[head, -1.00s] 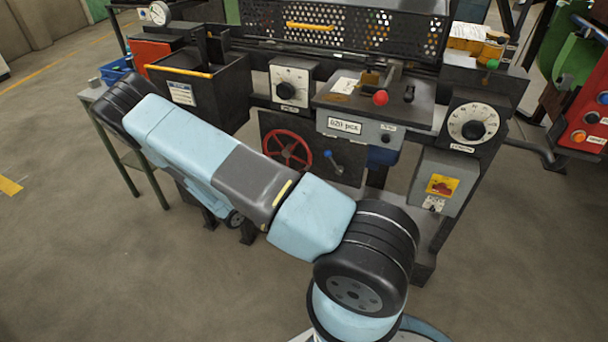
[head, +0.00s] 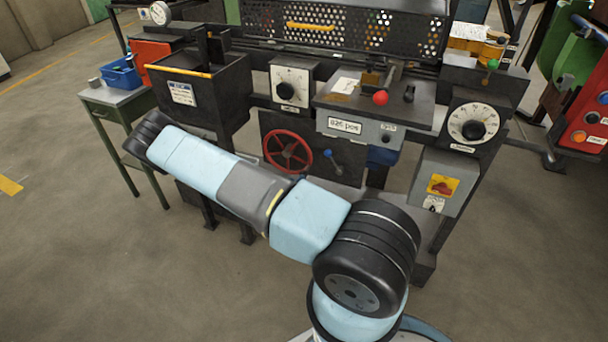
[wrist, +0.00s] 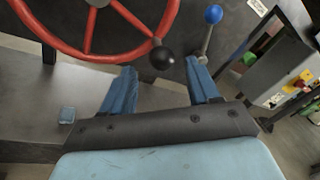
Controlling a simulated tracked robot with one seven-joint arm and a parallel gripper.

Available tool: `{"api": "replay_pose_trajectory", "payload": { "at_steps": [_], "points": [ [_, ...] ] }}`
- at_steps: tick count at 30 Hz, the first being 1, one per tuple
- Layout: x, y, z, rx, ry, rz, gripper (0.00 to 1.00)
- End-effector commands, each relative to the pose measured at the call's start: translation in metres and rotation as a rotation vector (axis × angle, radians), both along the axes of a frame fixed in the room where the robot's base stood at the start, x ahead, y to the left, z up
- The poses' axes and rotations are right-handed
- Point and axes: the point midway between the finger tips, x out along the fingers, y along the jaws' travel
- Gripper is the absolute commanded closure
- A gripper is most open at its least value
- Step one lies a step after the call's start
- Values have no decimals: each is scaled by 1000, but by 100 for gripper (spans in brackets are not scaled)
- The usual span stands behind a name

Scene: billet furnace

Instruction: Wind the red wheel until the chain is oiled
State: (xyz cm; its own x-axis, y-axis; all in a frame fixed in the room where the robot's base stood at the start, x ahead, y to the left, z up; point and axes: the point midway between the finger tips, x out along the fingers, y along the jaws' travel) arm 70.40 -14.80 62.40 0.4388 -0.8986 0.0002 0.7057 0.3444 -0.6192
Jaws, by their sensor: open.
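The red wheel (head: 287,151) stands upright on the dark front panel of the machine, in the head view just above my arm. In the wrist view its red rim (wrist: 107,58) fills the upper left, with a black knob (wrist: 162,57) on the rim. My gripper (wrist: 161,66) is open, its two blue fingers spread wide. The black knob appears between the fingertips or just beyond them; I cannot tell whether they touch it. My gripper is hidden in the head view. I cannot make out the chain.
A blue-knobbed lever (wrist: 213,14) is close to the right fingertip; it also shows right of the wheel in the head view (head: 328,154). A grey switch box (head: 437,184) hangs at right. A small table (head: 112,99) holds a blue bin (head: 121,73). The floor at left is clear.

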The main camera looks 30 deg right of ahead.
Motion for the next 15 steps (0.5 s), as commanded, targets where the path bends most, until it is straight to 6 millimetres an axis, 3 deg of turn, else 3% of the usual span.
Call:
{"api": "replay_pose_trajectory", "payload": {
  "at_steps": [6, 15],
  "points": [
    [15, -32, 0, 0, 0, -3, 40],
    [25, -52, 0, -1, 1, -1, 40]
  ]
}}
